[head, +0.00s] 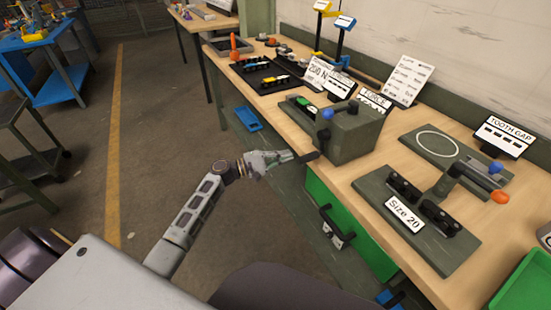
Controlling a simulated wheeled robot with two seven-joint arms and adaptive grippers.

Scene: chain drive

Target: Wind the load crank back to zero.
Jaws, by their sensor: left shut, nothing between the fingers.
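The grey-green load box (350,138) stands on the wooden bench in the head view, beside the 200 N sign (331,79) and the FORCE display (374,101). A blue ball knob (327,114) shows at its front left, with a dark part (324,134) just below; I take these for the load crank, but its exact angle is too small to read. My left gripper (311,156) is shut and empty. It is at the bench's front edge, below and left of the knob in the picture, apart from the knob. My right gripper is not in view.
A Size 20 fixture (420,235) and a TOOTH GAP display (503,136) stand to the right. A black tray with parts (268,76) lies at the far left. A green drawer (348,232) sits under the bench.

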